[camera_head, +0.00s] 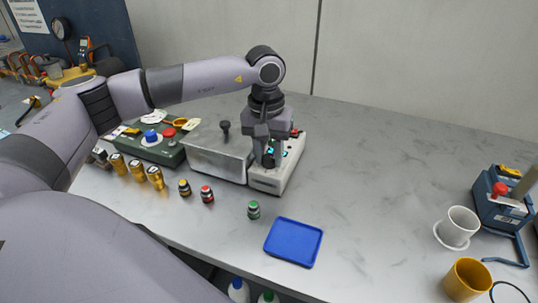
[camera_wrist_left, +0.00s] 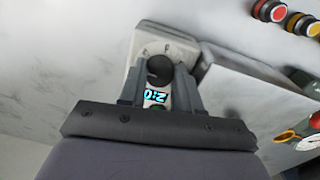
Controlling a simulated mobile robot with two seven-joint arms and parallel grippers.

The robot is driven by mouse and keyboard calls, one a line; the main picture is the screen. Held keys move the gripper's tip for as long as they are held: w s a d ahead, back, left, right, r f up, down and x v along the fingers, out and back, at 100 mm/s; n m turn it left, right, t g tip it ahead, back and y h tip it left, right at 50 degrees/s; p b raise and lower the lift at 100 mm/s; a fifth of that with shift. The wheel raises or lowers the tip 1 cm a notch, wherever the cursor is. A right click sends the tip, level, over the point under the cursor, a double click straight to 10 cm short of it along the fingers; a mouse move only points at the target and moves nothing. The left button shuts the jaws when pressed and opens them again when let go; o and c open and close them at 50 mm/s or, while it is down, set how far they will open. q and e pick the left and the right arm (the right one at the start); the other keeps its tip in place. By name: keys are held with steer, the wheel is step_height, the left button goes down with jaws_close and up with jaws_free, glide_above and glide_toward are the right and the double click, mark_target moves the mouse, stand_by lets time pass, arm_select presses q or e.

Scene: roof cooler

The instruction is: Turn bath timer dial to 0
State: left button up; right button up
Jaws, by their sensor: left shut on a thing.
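The bath is a metal box (camera_head: 217,158) with a lid and a dark knob, standing near the middle of the table in the head view. Its pale control unit (camera_head: 273,181) adjoins it on the right. My left gripper (camera_head: 268,160) points down onto this unit and is shut on the dark round timer dial (camera_wrist_left: 160,70), which shows between the fingers in the left wrist view. A lit cyan display (camera_wrist_left: 156,96) sits beside the dial; its digits appear upside down and I cannot read them surely. The dial is mostly hidden in the head view. My right gripper is not in view.
Small bottles (camera_head: 253,210) and gold cans (camera_head: 155,177) stand in front of the bath. A green box (camera_head: 150,152) is to its left. A blue tray (camera_head: 294,242) lies in front. A white mug (camera_head: 457,228) and yellow cup (camera_head: 467,280) stand far right. The table between is clear.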

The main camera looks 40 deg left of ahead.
arm_select(q)
steer(key=n+b, duration=0.1)
steer(key=n, duration=0.3)
steer(key=shift+n, duration=0.3)
steer(key=n+b, duration=0.1)
steer(key=n, duration=0.3)
steer(key=shift+n, duration=0.3)
steer(key=n, duration=0.4)
steer(key=shift+n, duration=0.3)
steer(key=n, duration=0.4)
steer(key=shift+w+r+n+y+b, duration=0.1)
steer(key=shift+n+y+b, duration=0.2)
steer(key=o, duration=0.8)
steer(key=shift+d, duration=0.1)
steer(key=shift+c, duration=0.2)
